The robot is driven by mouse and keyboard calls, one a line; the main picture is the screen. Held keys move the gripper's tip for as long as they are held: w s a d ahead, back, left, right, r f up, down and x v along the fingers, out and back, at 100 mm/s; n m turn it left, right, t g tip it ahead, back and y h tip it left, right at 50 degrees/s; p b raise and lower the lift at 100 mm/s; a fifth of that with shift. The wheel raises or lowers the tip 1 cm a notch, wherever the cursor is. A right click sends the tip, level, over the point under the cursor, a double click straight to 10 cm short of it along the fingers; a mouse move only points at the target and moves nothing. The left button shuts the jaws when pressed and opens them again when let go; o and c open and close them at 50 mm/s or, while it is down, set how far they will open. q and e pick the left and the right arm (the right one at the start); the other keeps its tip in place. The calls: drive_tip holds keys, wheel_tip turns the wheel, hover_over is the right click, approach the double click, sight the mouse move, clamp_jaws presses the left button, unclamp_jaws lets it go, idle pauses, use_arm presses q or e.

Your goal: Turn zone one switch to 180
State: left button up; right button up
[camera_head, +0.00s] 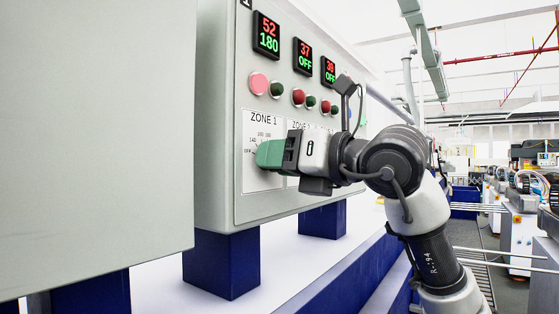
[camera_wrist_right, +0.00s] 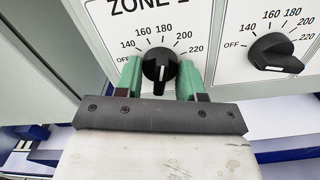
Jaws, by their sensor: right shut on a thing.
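The zone one switch (camera_wrist_right: 159,66) is a black knob on a white ZONE 1 dial plate (camera_head: 256,187). In the right wrist view its grip bar stands upright, in line with the 180 mark, with a white line along its lower part. My right gripper (camera_head: 268,154) reaches the panel from the right, its green fingers on either side of the knob and shut on it. In the head view the fingers hide the knob. The zone one display (camera_head: 267,35) reads 52 in red above 180 in green. My left gripper is not in view.
A second black switch (camera_wrist_right: 270,53) sits to the right on its own dial. Above the dials are displays reading OFF (camera_head: 303,57) and round buttons, including a pink one (camera_head: 258,83). A grey cabinet (camera_head: 90,130) stands close at the left.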

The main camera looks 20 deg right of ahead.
drive_tip(key=o, duration=0.9)
drive_tip(key=b+v, duration=0.3)
drive_tip(key=v, duration=0.8)
drive_tip(key=shift+w, duration=0.1)
